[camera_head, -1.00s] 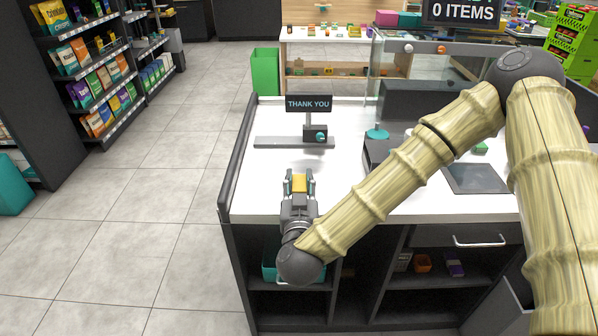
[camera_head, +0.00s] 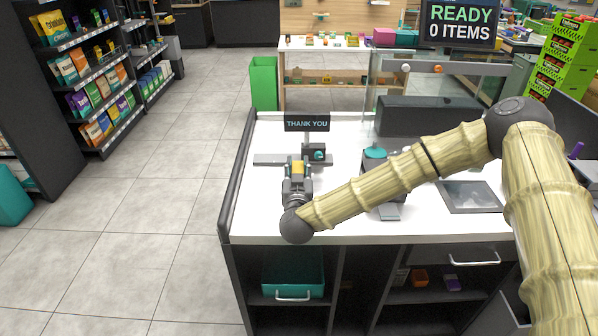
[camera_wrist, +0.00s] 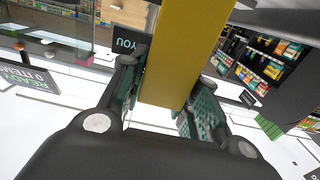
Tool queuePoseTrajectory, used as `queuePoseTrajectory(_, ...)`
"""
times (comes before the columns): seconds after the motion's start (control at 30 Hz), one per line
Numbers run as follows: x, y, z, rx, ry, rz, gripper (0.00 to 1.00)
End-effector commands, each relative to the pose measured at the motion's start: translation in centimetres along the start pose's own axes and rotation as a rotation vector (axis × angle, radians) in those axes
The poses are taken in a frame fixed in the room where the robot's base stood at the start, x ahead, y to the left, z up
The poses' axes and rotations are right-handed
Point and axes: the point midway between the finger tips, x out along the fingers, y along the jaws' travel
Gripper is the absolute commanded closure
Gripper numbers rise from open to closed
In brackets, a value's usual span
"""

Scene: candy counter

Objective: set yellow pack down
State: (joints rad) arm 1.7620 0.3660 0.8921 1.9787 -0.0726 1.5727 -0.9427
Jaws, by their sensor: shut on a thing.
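The yellow pack (camera_head: 298,169) is between the fingers of my gripper (camera_head: 298,172), over the white counter (camera_head: 255,205) in the head view. In the wrist view the yellow pack (camera_wrist: 183,50) stretches away from the fingers, and my gripper (camera_wrist: 165,105) is shut on it with a teal-lined finger at each side. The fingers hide part of the pack. I cannot tell whether the pack touches the counter.
A THANK YOU sign (camera_head: 307,123) on a grey stand is just behind my gripper. A dark device with a teal top (camera_head: 375,154) and a flat scanner plate (camera_head: 470,196) lie to the right. The counter's left edge has a dark raised rim (camera_head: 236,180).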

Motion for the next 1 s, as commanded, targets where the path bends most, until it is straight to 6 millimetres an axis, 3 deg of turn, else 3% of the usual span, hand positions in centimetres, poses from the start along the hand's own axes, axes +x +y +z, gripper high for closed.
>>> queuePoseTrajectory(0.27, 1.1, 0.1, 0.5, 0.0, -0.001, 0.002, 0.98)
queuePoseTrajectory(0.6, 1.0, 0.2, 3.2, 0.0, -0.001, 0.002, 0.98)
queuePoseTrajectory(1.0, 1.0, 0.1, 3.6, 0.0, 0.0, 0.001, 0.98)
